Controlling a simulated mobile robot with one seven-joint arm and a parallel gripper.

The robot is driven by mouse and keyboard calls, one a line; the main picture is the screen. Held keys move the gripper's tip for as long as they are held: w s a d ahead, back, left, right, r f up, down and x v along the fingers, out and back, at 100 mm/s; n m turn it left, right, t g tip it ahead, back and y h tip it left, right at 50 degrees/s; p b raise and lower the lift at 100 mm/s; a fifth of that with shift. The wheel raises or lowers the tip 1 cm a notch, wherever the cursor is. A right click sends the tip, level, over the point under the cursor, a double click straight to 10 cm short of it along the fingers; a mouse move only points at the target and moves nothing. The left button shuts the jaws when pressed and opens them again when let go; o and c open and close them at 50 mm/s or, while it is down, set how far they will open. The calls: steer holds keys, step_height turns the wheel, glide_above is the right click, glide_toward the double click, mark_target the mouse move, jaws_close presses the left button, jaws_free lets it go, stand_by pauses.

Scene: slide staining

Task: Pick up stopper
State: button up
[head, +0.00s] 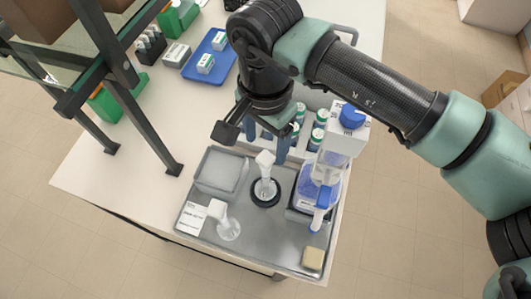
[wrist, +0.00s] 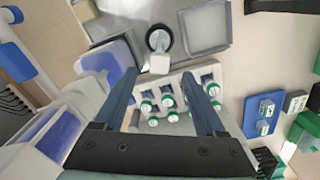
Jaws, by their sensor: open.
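A white stopper (head: 265,159) shows at the top of a clear vessel (head: 267,187) that stands upright in a black ring on the grey tray. In the wrist view the stopper (wrist: 160,64) lies just beyond the fingertips, near the middle of the gap. A second white-topped clear vessel (head: 226,224) stands to the front left, its white top (head: 217,209) leaning left in the picture. My gripper (head: 266,143) is open and empty, its fingers apart, close to the first stopper; it also shows in the wrist view (wrist: 159,75). I cannot tell whether a finger touches the stopper.
A white rack of green-capped tubes (wrist: 165,98) stands close beyond my fingers. A blue-and-white bottle (head: 318,190) crowds the right. The grey tray (head: 262,240) also bears a shallow dish (head: 222,171) and a tan block (head: 313,259). A dark shelf frame (head: 119,65) stands left.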

mark_target(266, 157)
steer(key=shift+f+p, duration=0.65)
steer(key=shift+f, duration=1.4)
jaws_close()
